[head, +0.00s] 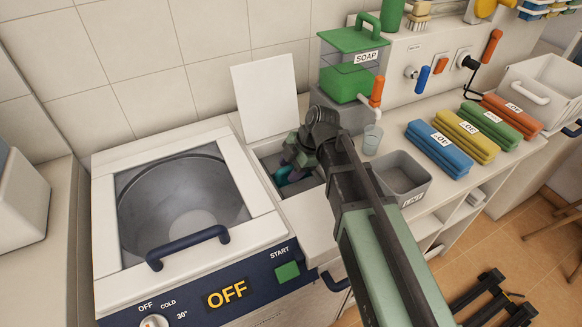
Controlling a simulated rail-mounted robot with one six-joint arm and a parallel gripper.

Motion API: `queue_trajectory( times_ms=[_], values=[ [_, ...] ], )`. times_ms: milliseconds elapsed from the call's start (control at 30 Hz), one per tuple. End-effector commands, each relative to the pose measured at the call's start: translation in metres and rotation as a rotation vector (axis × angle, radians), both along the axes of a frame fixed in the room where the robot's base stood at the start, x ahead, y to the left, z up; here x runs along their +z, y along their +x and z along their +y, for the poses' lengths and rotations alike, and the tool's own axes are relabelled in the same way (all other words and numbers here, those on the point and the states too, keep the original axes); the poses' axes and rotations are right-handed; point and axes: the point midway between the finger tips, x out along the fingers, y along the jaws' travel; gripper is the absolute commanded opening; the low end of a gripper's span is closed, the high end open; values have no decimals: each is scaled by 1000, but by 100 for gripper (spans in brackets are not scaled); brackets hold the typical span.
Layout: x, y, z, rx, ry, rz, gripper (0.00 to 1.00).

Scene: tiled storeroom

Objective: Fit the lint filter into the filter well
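The filter well (268,152) is an open grey recess in the white top, right of the washer drum, with a white lid (265,102) standing upright behind it. My gripper (290,172) points down into the well, and my arm comes in from the lower right. A small teal and purple piece shows at the fingers inside the well; it may be the lint filter, but my wrist hides most of it. I cannot tell whether the fingers are closed on it or whether it is seated.
The washer (180,205) with its blue handle stands left and its panel reads OFF. A grey lint bin (405,183) and a clear cup (372,140) stand right of my arm. A green soap dispenser (352,70) stands behind. Several folded towels (440,148) lie further right.

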Motion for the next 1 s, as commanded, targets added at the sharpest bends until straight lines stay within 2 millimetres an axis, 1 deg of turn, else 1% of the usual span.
queue_trajectory(
  times_ms=[167,267,367,600,700,800,1000],
  values=[
    [0,-1,0,1,-1,2,50],
    [7,-1,-2,0,-1,2,50],
    [24,-1,-8,0,-1,2,50],
    [82,0,-32,-2,-1,0,50],
    [97,0,-41,-2,-1,0,50],
    [101,1,-45,-1,0,1,50],
    [98,1,-46,0,0,1,50]
  ],
)
